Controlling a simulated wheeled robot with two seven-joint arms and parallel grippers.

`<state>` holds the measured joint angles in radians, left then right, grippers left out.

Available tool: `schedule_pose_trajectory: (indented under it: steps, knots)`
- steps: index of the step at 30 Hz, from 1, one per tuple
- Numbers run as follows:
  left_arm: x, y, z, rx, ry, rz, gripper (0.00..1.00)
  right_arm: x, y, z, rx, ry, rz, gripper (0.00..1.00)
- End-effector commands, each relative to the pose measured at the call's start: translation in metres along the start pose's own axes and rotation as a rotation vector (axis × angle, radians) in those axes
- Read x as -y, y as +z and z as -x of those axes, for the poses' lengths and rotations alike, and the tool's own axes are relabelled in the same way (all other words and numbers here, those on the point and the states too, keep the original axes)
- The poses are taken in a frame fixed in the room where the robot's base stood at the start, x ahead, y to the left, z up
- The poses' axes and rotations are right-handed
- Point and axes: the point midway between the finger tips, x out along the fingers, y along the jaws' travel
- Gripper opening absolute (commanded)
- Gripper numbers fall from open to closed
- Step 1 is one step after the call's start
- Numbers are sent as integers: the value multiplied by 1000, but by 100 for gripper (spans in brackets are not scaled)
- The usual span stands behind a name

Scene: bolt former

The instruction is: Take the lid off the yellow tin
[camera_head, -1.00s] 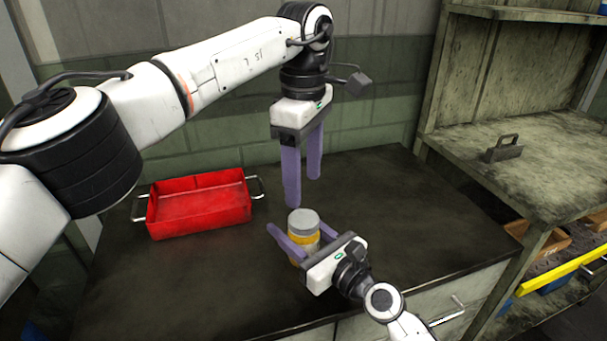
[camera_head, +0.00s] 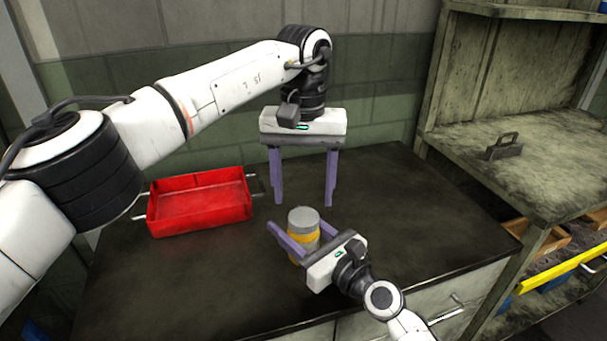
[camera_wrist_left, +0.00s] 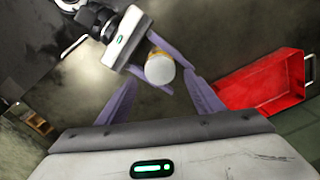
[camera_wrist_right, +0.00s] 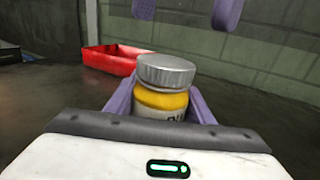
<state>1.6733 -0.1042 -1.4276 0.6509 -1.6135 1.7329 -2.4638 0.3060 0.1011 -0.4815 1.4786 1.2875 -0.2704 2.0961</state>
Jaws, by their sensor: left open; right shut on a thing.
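The yellow tin (camera_head: 301,240) stands upright on the dark bench top, with a grey metal lid (camera_head: 303,215) on it. My right gripper (camera_head: 296,238) is shut on the tin's body from the front right. The right wrist view shows the tin (camera_wrist_right: 161,103) between the fingers and the ribbed lid (camera_wrist_right: 165,71) seated on top. My left gripper (camera_head: 304,202) is open and empty, pointing down above and slightly behind the tin. In the left wrist view the lid (camera_wrist_left: 160,70) lies beyond and between the open fingers (camera_wrist_left: 160,97).
A red tray (camera_head: 199,204) with metal handles stands on the bench (camera_head: 420,215) to the left. A wooden shelf unit (camera_head: 545,135) with a metal-handled object (camera_head: 503,147) is at the right. The bench right of the tin is clear.

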Motion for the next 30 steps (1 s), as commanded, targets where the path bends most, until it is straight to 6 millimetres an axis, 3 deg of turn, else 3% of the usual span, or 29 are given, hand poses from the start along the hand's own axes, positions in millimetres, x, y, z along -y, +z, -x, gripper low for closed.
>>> schedule_pose_trajectory:
  steps: [3, 9, 20, 28, 30]
  knots:
    - [1, 0, -20, 2, -1, 1, 61, 0, 0, 0, 0, 0, 1, 0]
    - [0, 0, -43, 1, 0, 3, 61, 0, 0, 0, 0, 0, 1, 0]
    - [0, 0, -49, -1, 0, 3, 61, 0, 0, 0, 0, 0, 0, 0]
    - [0, 0, -48, -1, 0, 4, 18, 0, 0, 0, 0, 0, 0, 0]
    - [0, 0, -48, -1, 0, 4, 18, 0, 0, 0, 0, 0, 0, 0]
